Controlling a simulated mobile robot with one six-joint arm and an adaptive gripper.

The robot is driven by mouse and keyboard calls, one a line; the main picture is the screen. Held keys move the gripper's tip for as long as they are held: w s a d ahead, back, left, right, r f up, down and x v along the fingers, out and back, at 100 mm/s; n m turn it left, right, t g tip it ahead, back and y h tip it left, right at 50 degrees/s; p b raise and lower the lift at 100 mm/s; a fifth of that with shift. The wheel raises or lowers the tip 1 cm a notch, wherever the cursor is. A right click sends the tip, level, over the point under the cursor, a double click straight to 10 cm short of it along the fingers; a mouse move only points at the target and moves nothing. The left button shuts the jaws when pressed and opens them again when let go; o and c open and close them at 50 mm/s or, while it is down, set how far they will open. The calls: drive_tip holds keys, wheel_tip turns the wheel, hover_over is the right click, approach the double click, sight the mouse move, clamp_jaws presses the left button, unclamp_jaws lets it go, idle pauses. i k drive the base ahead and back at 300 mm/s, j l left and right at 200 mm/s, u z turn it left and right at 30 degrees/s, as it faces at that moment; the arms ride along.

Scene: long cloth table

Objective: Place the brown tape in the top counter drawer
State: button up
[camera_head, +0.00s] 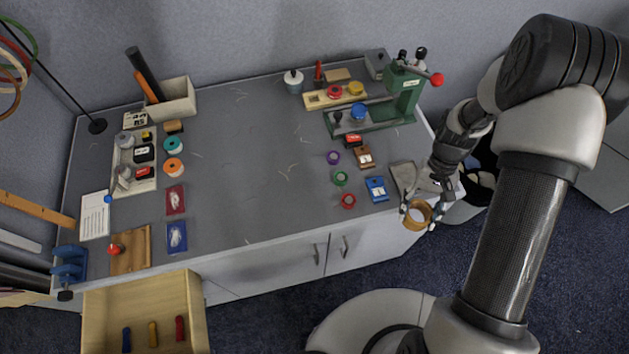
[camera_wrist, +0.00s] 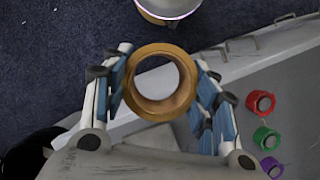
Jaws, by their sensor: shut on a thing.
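The brown tape (camera_head: 416,215) is a ring held by my gripper (camera_head: 419,214) just off the front right corner of the counter (camera_head: 264,185). In the wrist view the tape (camera_wrist: 160,106) sits between the blue pads of my gripper (camera_wrist: 163,92), one finger on each side. The top counter drawer (camera_head: 195,310) is pulled out at the lower left of the head view. Its wooden inside holds a blue, a yellow and a red item at the front. My gripper is far to the right of the drawer.
Purple, green and red rolls (camera_head: 341,178) and a blue box (camera_head: 377,189) stand on the counter's right side. A green press (camera_head: 400,95) is behind them. Left are teal and orange rolls (camera_head: 173,167) and a blue clamp (camera_head: 70,262). The counter's middle is mostly clear.

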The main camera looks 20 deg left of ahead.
sight(135, 308)
drive_tip(key=k+j+u, duration=0.1)
drive_tip(key=j, duration=0.25)
drive_tip(key=k+j+u, duration=0.1)
drive_tip(key=k+j, duration=0.2)
drive_tip(key=k+j+u, duration=0.1)
drive_tip(key=j, duration=0.35)
drive_tip(key=k+j+u, duration=0.1)
drive_tip(key=k+j, duration=0.15)
drive_tip(key=j, duration=0.15)
drive_tip(key=k+j+u, duration=0.1)
drive_tip(key=j, duration=0.3)
drive_tip(key=k+j+u, duration=0.15)
drive_tip(key=j, duration=0.25)
drive_tip(key=k+j+u, duration=0.1)
drive_tip(key=j, duration=0.3)
drive_tip(key=k, duration=0.05)
